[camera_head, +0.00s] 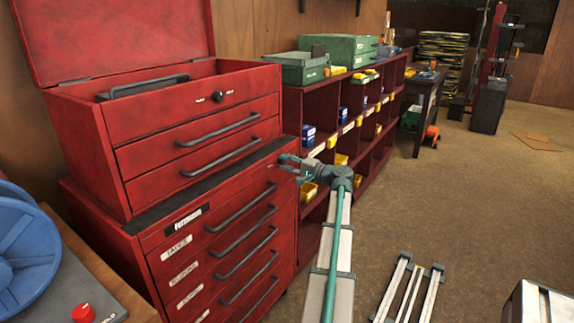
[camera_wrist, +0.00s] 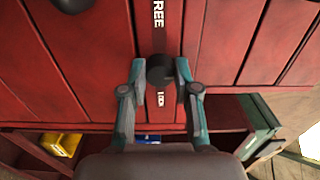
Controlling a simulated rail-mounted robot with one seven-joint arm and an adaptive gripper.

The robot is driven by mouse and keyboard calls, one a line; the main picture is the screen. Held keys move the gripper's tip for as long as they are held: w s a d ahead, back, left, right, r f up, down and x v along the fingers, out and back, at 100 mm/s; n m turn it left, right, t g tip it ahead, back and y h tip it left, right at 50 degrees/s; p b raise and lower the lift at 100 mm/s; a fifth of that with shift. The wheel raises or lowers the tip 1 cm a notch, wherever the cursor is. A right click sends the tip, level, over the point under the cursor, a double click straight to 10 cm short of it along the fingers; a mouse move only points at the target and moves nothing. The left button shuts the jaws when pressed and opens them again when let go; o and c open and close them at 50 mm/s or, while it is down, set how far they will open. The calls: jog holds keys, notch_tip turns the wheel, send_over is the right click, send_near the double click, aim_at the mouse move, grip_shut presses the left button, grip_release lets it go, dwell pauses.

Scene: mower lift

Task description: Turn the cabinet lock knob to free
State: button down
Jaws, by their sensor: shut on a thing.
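The red lower cabinet (camera_head: 160,238) stands at the left with several labelled drawers. In the head view my gripper (camera_head: 283,163) is at the cabinet's upper right front corner, and the knob is hidden there. I cannot tell which way the knob points.
A red toolbox (camera_head: 150,125) with an open lid sits on the cabinet and has its own small black knob (camera_head: 218,96). A red shelf with bins (camera_head: 320,148) adjoins at the right. Metal rails (camera_head: 410,287) lie on the floor.

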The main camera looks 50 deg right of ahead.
jog(key=c, duration=0.8)
grip_release()
jog(key=shift+c, duration=0.2)
jog(key=s, duration=1.2)
jog(key=shift+d, duration=0.3)
